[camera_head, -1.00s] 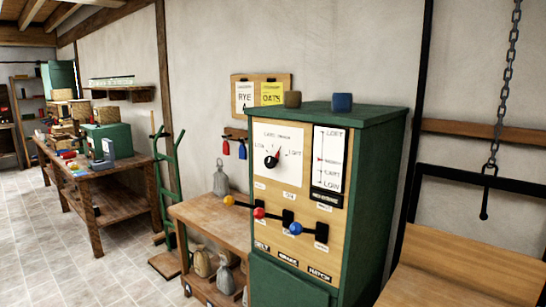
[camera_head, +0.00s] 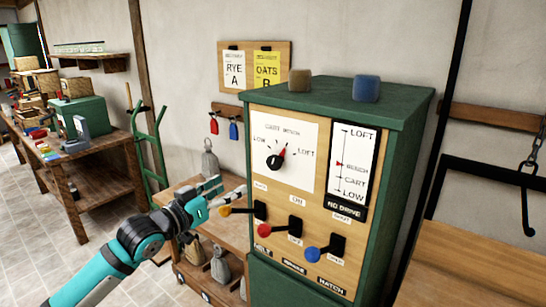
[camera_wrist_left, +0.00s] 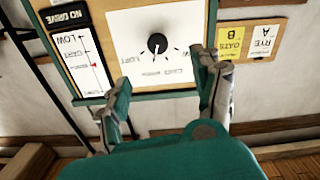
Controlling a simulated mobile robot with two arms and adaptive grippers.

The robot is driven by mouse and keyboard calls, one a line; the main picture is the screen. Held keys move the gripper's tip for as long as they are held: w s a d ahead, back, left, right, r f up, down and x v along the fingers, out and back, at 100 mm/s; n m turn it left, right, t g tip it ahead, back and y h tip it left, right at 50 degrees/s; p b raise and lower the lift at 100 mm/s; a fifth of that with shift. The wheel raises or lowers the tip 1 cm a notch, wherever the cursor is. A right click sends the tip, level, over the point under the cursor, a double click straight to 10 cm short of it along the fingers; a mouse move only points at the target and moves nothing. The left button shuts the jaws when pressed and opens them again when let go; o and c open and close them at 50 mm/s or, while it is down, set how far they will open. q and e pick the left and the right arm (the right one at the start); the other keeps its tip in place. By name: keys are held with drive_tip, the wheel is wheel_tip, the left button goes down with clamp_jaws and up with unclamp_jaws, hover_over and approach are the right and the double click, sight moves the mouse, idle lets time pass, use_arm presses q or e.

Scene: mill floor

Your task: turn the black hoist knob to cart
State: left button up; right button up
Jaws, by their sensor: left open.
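The black hoist knob (camera_head: 274,162) sits on a white dial plate (camera_head: 306,178) high on the green cabinet's wooden face. Its red-tipped pointer aims up and right, near the bench label; low is at left and loft at right. My left gripper (camera_head: 230,189) is open and empty, left of the panel and below the knob. In the left wrist view, the panel is upside down, and the knob (camera_wrist_left: 157,43) shows beyond and between the open fingers (camera_wrist_left: 163,75), apart from them. My right gripper is not in view.
Yellow, red and blue ball levers (camera_head: 312,254) sit below the dial. A height scale (camera_head: 353,160) at right has its red marker at bench and a "no drive" sign. A wooden bench (camera_head: 183,190) with sacks stands left of the green cabinet (camera_head: 398,190).

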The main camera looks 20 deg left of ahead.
use_arm(q)
drive_tip(key=p, duration=0.2)
approach(272, 164)
drive_tip(key=p+x, duration=0.2)
drive_tip(key=x, duration=0.6)
drive_tip(key=shift+w+d+r, duration=0.15)
drive_tip(key=shift+w, duration=0.05)
drive_tip(key=shift+w+d, duration=0.15)
drive_tip(key=shift+w, duration=0.5)
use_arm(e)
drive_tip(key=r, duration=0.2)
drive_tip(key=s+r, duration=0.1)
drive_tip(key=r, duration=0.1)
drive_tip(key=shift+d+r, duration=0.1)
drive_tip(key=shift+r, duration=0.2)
use_arm(q)
drive_tip(key=shift+c, duration=0.2)
drive_tip(key=c, duration=1.1)
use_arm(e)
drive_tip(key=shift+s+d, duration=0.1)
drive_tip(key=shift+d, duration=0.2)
